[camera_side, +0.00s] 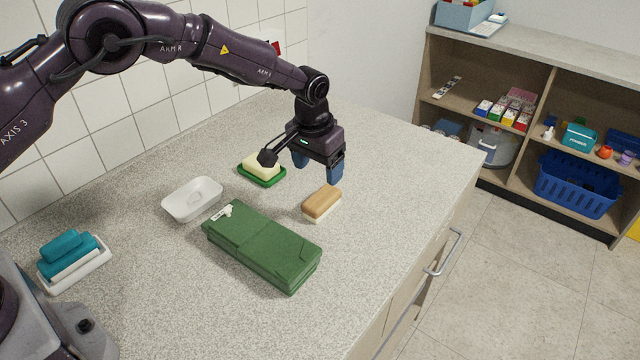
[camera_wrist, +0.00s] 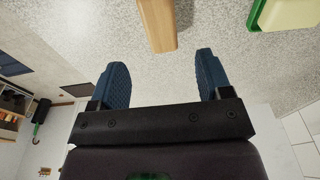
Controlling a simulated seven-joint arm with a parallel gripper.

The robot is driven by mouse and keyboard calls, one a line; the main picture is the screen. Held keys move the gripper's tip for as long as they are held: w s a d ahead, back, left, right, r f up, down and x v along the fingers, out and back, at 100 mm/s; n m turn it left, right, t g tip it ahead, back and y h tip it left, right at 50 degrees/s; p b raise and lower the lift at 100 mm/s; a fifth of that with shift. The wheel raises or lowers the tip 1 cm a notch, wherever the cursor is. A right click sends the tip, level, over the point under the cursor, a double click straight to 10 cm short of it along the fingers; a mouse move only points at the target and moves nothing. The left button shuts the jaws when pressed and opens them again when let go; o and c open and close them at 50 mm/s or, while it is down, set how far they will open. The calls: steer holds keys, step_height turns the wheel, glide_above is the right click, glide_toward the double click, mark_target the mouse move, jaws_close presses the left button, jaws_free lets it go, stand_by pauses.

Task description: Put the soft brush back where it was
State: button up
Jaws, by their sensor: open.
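The brush (camera_side: 322,202), a tan wooden block with pale bristles beneath, lies bristles down on the speckled counter. In the wrist view its wooden top (camera_wrist: 158,24) shows at the upper middle, ahead of the gap between my fingers. My gripper (camera_side: 318,166) points down with blue fingers apart and empty, beyond the brush in the side view and not touching it. Both fingers also show in the wrist view (camera_wrist: 161,64). An empty white dish (camera_side: 192,198) stands left of the brush. A green dish (camera_side: 262,180) holds a cream block (camera_side: 261,164).
A green folded case (camera_side: 262,246) lies just in front of the brush. A white tray (camera_side: 75,268) with teal blocks (camera_side: 68,246) stands at the far left. Tiled wall bounds the back left. Counter right of the brush is clear up to its edge.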

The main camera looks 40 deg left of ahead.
steer(key=s+a+r+t, duration=0.1)
steer(key=s+a+r, duration=0.1)
steer(key=s+r, duration=0.35)
steer(key=s+a+r, duration=0.2)
steer(key=s+r, duration=0.1)
steer(key=r, duration=0.6)
steer(key=s+a+r+t, duration=0.15)
steer(key=s+r, duration=0.25)
steer(key=r, duration=0.4)
steer(key=s+a+r+t, duration=0.1)
steer(key=s+a, duration=0.1)
steer(key=s, duration=0.9)
steer(key=s+a+r, duration=0.1)
steer(key=s+a, duration=0.1)
steer(key=s, duration=0.9)
steer(key=shift+s+a+t, duration=0.25)
steer(key=shift+s+t, duration=0.1)
steer(key=shift+r, duration=0.1)
